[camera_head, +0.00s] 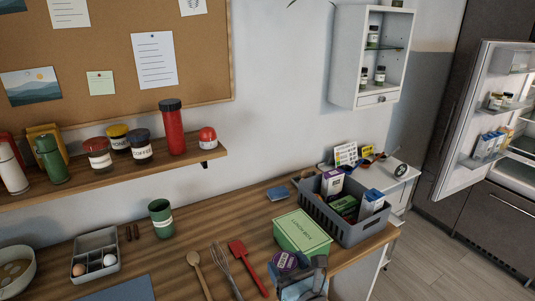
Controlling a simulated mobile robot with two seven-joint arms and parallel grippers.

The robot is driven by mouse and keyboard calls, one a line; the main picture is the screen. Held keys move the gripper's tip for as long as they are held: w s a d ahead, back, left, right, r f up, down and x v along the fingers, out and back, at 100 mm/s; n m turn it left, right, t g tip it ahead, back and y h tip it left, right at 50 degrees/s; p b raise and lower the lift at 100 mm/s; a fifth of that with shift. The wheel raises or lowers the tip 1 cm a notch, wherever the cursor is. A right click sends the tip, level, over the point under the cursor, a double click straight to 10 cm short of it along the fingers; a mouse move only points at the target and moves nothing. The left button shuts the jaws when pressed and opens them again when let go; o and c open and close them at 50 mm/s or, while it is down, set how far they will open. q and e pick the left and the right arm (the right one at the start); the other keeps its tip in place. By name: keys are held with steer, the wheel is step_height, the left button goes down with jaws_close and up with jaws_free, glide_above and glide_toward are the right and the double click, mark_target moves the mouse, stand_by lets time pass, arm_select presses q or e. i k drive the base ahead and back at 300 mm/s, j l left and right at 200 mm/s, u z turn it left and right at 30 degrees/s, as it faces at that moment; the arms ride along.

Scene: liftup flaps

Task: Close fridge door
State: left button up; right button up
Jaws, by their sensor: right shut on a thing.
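The fridge door (477,112) stands open at the right edge of the head view, its inner side with shelves and cartons facing me. Part of the lit fridge interior (518,172) shows to its right; the rest is cut off by the frame. My right gripper (314,268) is at the bottom centre, over the counter's front right part and far from the door. It is shut on what looks like a light blue item (294,287), mostly hidden by the gripper and the frame edge. My left gripper is not in view.
A grey crate of groceries (347,233) and a green box (301,232) stand on the wooden counter (190,262) near my right gripper. A white side cabinet (397,192) stands beyond the crate. The floor (420,262) before the fridge looks clear.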

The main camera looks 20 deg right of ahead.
mark_target(493, 59)
steer(key=l, duration=0.55)
steer(key=i+l+z, duration=0.15)
steer(key=l, duration=0.95)
steer(key=l+z, duration=0.1)
steer(key=l, duration=0.35)
steer(key=i+l+z, duration=0.15)
steer(key=l, duration=0.35)
steer(key=i+l+z, duration=0.1)
steer(key=l, duration=0.35)
steer(key=i+l+z, duration=0.1)
steer(key=l, duration=0.35)
steer(key=i+l+z, duration=0.15)
steer(key=l, duration=0.3)
steer(key=i+l+z, duration=0.1)
steer(key=l, duration=0.3)
steer(key=i+l+z, duration=0.1)
steer(key=l, duration=0.3)
steer(key=i+l+z, duration=0.15)
steer(key=i+l, duration=0.15)
steer(key=l, duration=0.1)
